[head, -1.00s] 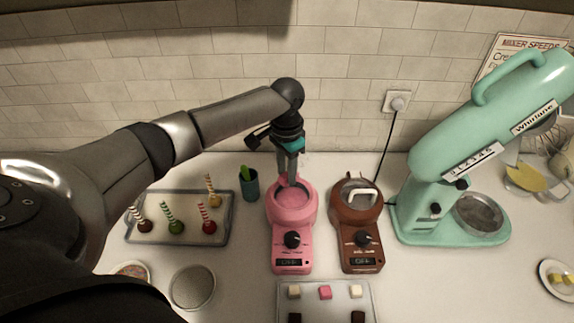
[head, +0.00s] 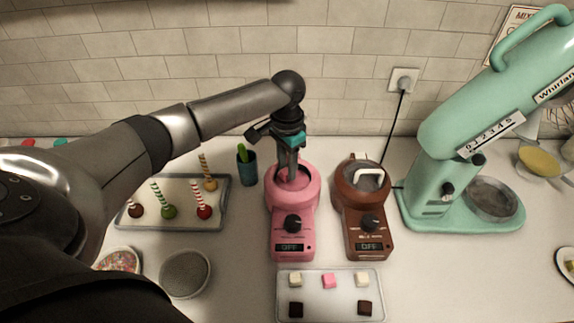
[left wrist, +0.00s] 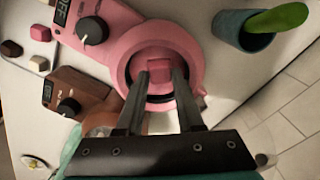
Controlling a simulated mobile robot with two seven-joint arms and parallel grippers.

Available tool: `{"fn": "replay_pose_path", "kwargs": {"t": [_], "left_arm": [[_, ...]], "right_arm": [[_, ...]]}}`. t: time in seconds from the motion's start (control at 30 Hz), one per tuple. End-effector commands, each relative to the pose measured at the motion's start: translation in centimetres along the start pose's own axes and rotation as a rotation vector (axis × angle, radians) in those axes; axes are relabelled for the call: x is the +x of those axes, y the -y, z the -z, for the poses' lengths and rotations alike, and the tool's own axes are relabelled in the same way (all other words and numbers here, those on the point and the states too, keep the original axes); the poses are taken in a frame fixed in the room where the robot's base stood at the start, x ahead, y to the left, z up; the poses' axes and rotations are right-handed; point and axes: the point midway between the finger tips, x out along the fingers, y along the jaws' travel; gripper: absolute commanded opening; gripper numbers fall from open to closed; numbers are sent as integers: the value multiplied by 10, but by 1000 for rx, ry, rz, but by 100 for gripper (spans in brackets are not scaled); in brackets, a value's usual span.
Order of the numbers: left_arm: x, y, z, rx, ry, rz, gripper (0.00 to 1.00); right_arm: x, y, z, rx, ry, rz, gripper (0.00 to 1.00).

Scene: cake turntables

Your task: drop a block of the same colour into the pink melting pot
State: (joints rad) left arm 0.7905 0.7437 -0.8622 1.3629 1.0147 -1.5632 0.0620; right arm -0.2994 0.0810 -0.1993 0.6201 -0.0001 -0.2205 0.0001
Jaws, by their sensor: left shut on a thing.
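The pink melting pot (head: 309,207) stands on the counter in the middle of the head view, its display reading OFF. My left gripper (head: 291,178) points down with its fingertips at the pot's round opening. In the left wrist view the left gripper (left wrist: 160,80) is shut on a pink block (left wrist: 159,70), seen against the bowl of the pink pot (left wrist: 192,50). I cannot tell how deep the block is. Another pink block (head: 329,281) lies on the tray (head: 329,297) in front. My right gripper is not in view.
A brown melting pot (head: 352,213) stands close to the right, with a mint mixer (head: 428,185) beyond. A teal cup (head: 249,171) stands left of the pink pot. A cake-pop tray (head: 187,222) is further left. White and dark blocks share the front tray.

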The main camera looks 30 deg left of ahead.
Motion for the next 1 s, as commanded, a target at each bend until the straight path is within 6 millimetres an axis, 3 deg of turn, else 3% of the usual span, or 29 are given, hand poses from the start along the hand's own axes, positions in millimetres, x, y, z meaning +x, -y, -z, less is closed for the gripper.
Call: {"fn": "replay_pose_path", "kwargs": {"t": [0.07, 0.1, 0.4, 0.77, 1.0], "left_arm": [[-1, 0, 0, 0, -1, 0, 0], [-1, 0, 0, 0, -1, 0, 38], [0, 0, 0, 0, 0, 0, 71], [-8, 0, 1, 0, -2, 0, 71], [-55, 1, 1, 1, -6, 2, 71]], "right_arm": [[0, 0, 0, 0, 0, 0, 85], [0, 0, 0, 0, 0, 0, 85], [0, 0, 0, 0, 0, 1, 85], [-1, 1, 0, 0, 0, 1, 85], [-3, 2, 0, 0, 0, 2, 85]]}}
